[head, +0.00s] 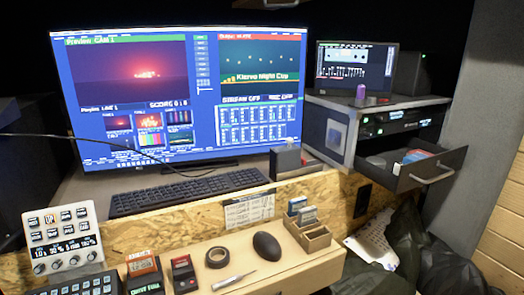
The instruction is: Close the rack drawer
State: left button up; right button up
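The rack drawer (408,185) is pulled out from the lower part of a grey equipment rack (345,112) at the right. Inside the drawer lie a round grey item (376,161) and some flat red and blue items (416,156). Neither of my grippers shows in the head view.
A small monitor (354,66) and a purple cylinder (361,92) stand on the rack. Dark bags (440,265) and a white perforated item (372,240) lie below the drawer. A wooden ledge with a mouse (267,246) and a card box (310,234) is at front left.

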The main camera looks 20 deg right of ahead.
aim_at(392, 148)
jog(key=z, duration=1.85)
